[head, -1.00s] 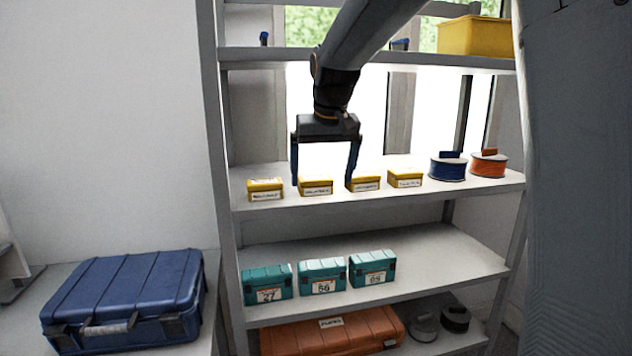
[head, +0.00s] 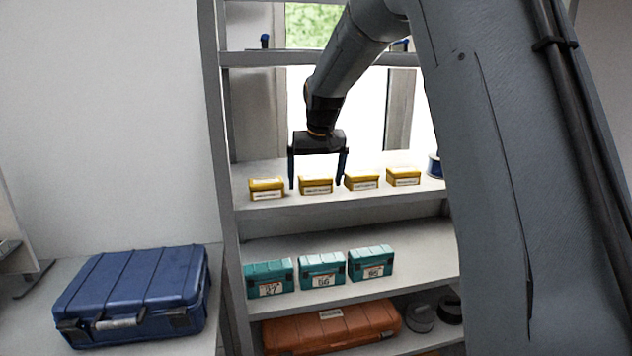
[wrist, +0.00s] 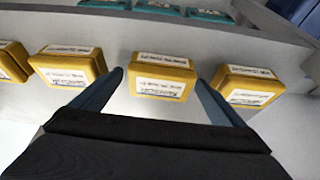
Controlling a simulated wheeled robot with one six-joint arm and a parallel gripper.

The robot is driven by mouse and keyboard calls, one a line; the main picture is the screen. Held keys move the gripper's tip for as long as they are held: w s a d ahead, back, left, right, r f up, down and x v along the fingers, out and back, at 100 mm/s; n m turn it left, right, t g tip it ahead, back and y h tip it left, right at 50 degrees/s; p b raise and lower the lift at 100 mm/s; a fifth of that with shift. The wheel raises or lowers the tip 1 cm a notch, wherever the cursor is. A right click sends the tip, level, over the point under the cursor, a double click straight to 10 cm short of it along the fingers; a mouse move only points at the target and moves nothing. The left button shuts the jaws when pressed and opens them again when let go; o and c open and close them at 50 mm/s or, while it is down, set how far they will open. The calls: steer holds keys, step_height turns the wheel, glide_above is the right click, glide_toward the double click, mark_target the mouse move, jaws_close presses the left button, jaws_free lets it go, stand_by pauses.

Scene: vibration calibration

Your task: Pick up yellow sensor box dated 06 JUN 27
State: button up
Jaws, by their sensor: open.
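Several yellow sensor boxes stand in a row on the white shelf: the leftmost (head: 266,188), the second (head: 316,187), the third (head: 361,182) and the rightmost (head: 403,176). Each has white labels, but I cannot read the dates. My gripper (head: 317,182) is open and points down over the second box, one finger on each side of it in the picture. In the wrist view my gripper (wrist: 160,78) has its fingertips left and right of that middle box (wrist: 160,64), with gaps on both sides. The jaws hold nothing.
Neighbouring yellow boxes stand close outside both fingers. A blue spool (head: 434,166) is partly hidden by my arm. Teal cases (head: 321,271) stand on the shelf below, with an orange case (head: 330,330) lower down. A blue case (head: 135,290) lies at the left. An upper shelf (head: 260,58) runs above.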

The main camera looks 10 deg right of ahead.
steer(key=shift+f, duration=0.2)
steer(key=c, duration=1)
steer(key=shift+c, duration=1.1)
steer(key=shift+w+r, duration=0.1)
steer(key=shift+r, duration=0.1)
